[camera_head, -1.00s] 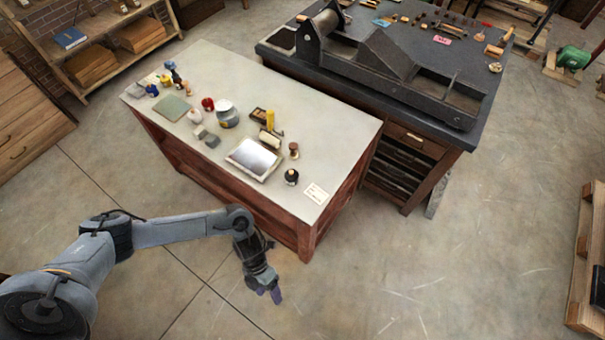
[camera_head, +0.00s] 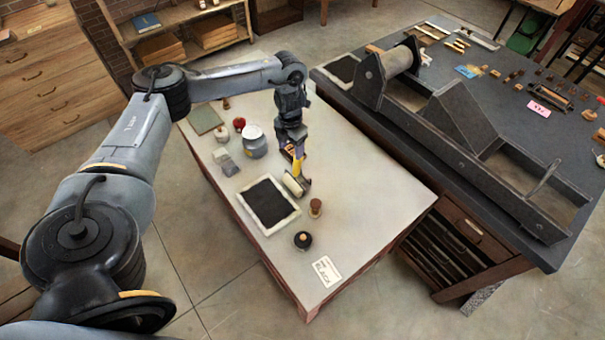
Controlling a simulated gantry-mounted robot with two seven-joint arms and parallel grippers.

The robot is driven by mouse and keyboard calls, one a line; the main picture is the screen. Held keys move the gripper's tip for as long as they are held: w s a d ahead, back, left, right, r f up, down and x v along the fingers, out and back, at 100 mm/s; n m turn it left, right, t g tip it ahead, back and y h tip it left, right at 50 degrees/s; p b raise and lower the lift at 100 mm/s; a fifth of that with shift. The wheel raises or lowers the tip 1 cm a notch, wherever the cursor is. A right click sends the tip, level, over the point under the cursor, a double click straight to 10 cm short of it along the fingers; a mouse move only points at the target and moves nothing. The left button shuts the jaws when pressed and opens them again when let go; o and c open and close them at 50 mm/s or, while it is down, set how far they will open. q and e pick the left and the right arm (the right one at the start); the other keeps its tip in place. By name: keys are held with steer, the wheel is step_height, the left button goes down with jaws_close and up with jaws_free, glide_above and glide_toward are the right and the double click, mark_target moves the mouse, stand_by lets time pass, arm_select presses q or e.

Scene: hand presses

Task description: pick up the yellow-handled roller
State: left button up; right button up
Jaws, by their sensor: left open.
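The roller's yellow handle (camera_head: 298,165) stands up from the light-topped table, with its pale roller head (camera_head: 292,184) low beside the black inking slab (camera_head: 268,203). My left gripper (camera_head: 293,150) points down over the handle from above. It is open, with its fingers at the handle's upper part. I cannot tell whether the fingers touch it. The gripper and wrist hide the top of the handle and part of the small dark tray behind it. My right gripper is out of view.
A wooden-handled tool (camera_head: 315,208) and a dark round pot (camera_head: 303,240) stand right of the slab. A white card (camera_head: 326,270) lies near the front corner. The large press (camera_head: 460,130) stands on the dark table at right.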

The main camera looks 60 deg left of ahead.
mark_target(297, 163)
arm_select(q)
steer(key=shift+w+r, duration=0.2)
steer(key=shift+w, duration=0.45)
steer(key=shift+w+f, duration=0.2)
steer(key=shift+f, duration=0.05)
steer(key=shift+d+f, duration=0.15)
steer(key=shift+f, duration=2.25)
steer(key=shift+d+f, duration=0.15)
steer(key=shift+f, duration=2.2)
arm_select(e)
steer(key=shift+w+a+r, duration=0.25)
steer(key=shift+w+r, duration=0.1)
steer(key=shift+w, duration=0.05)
arm_select(q)
steer(key=c, duration=1)
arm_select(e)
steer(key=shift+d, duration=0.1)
arm_select(q)
steer(key=shift+r, duration=0.2)
